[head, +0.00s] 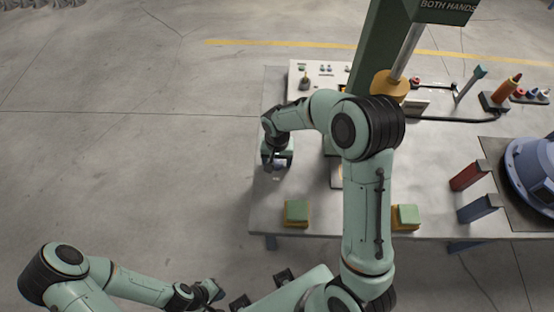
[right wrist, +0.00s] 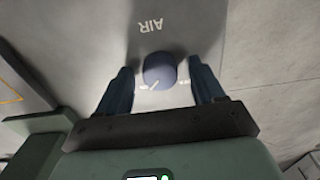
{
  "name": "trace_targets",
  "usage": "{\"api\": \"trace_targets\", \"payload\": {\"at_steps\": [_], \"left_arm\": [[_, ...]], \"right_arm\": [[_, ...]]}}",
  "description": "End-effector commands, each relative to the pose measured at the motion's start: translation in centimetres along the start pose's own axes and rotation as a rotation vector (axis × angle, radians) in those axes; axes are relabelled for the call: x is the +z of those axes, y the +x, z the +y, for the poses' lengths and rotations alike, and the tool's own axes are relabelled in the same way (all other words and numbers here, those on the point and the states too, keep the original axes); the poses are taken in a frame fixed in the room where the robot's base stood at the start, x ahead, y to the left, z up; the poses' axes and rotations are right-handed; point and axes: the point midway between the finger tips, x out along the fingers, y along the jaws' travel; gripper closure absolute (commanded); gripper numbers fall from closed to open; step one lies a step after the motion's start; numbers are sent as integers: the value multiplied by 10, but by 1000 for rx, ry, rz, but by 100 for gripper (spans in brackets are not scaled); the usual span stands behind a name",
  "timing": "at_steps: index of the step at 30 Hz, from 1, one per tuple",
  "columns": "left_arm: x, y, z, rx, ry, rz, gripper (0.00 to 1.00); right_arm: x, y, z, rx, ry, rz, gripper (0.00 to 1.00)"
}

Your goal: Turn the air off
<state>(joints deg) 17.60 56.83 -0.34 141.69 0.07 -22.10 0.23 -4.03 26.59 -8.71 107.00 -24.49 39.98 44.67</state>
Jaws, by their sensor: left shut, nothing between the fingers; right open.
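The air knob (right wrist: 160,72) is a round blue-grey dial on a grey surface in the right wrist view. The word AIR (right wrist: 150,25) is printed by it, upside down in this view. A pale pointer line on the knob runs toward its lower left edge. Small white marks lie on both sides of it, too small to read surely. My right gripper (head: 277,164) is over the table's left end. Its open fingers (right wrist: 160,88) stand either side of the knob, with gaps. My left gripper (head: 214,291) is shut and empty, low and off the table.
The table (head: 305,225) has green-topped yellow blocks (head: 297,213) (head: 405,216) along its front edge. A green post (head: 378,45) with a BOTH HANDS sign and a control panel (head: 310,90) stand behind my right arm. A blue round machine part (head: 535,170) is at right. Floor at left is clear.

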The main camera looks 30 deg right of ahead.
Motion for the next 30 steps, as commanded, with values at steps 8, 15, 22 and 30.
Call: {"api": "trace_targets", "payload": {"at_steps": [8, 15, 22, 30], "left_arm": [[0, 0, 0, 0, 0, 0, 100], [0, 0, 0, 0, 0, 0, 100], [1, 3, -2, -1, -1, -2, 100], [4, 8, -4, -2, -2, -5, 100]], "right_arm": [[0, 0, 0, 0, 0, 0, 89], [0, 0, 0, 0, -11, 0, 89], [0, 0, 0, 0, -93, 1, 89], [-1, 0, 0, -1, -308, 2, 89]]}}
